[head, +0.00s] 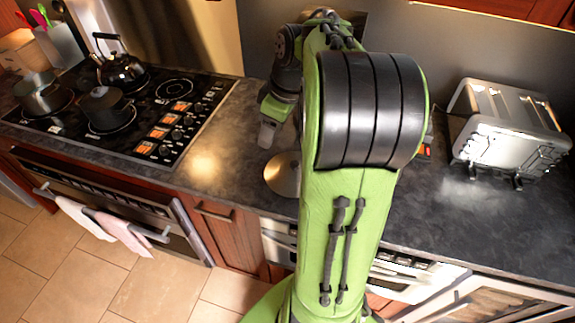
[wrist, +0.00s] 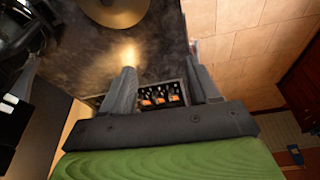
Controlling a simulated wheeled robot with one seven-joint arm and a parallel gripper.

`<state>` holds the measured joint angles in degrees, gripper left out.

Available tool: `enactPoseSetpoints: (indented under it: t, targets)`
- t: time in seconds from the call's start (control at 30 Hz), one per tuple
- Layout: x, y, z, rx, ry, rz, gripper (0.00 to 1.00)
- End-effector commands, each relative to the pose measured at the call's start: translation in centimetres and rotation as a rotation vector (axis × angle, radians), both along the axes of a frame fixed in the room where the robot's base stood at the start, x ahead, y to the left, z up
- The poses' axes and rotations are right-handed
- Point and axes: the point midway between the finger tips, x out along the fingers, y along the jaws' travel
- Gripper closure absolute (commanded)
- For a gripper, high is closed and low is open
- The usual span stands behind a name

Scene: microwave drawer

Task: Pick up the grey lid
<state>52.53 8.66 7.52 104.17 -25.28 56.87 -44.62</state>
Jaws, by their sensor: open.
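The grey lid (head: 281,174) is a round, brownish-grey metal disc on the dark countertop, near its front edge. My arm hides its right side in the head view. The lid also shows at the top edge of the wrist view (wrist: 115,10), partly cut off. My gripper (head: 267,137) is above the counter, up and to the left of the lid in the head view. In the wrist view my gripper (wrist: 163,75) has its two fingers apart with nothing held between them. The lid lies outside the fingers.
A stove (head: 125,110) with a kettle (head: 122,72) and pots (head: 105,108) stands on the left. A toaster (head: 508,125) stands on the right. Towels (head: 105,222) hang from the oven handle (head: 150,232). The counter (head: 215,150) between stove and lid is clear.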

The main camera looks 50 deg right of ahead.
Motion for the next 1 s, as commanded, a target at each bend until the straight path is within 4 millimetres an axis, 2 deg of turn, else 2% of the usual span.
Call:
enactPoseSetpoints:
  t: [0.03, 0.1, 0.2, 0.3, 0.43, 0.7, 0.9, 1.0]
  targets:
    - [-0.3, -3.4, -1.9, 0.023, -0.003, 0.009, 0.4]
    - [-1.0, -7.5, -3.9, 0.045, -0.026, 0.053, 0.4]
    - [-2.5, -11.5, -6.0, 0.063, -0.062, 0.101, 0.4]
    - [-3.2, -13.2, -7.0, 0.067, -0.084, 0.127, 0.4]
    - [-2.7, -13.0, -8.7, 0.07, -0.087, 0.136, 0.4]
    - [-0.5, -11.7, -14.9, 0.069, -0.083, 0.132, 0.4]
    - [0.5, -11.2, -17.1, 0.068, -0.085, 0.132, 0.4]
    - [1.2, -10.8, -18.8, 0.071, -0.084, 0.133, 0.4]
